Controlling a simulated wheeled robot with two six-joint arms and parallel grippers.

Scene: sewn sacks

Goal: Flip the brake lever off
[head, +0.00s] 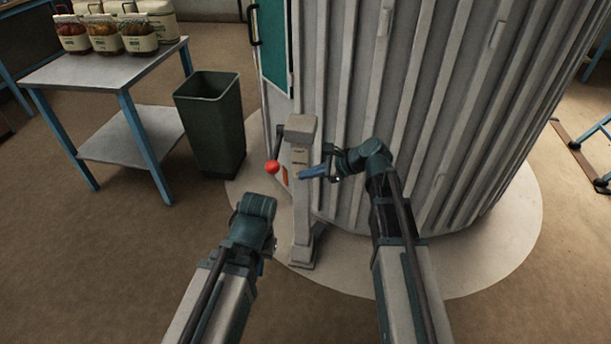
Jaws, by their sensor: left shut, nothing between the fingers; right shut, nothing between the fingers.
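The brake lever has a red ball knob (272,167) on a dark arm at the left side of a grey post (301,200). The post stands upright in front of a ribbed grey cylinder. I cannot tell whether the fingers touch the post. My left gripper (264,262) is low, left of the post and below the knob; its fingers are mostly hidden behind its wrist.
The ribbed cylinder (420,110) fills the back right, on a pale round floor patch (455,270). A dark green bin (212,130) stands left of the post. The floor at lower left is clear.

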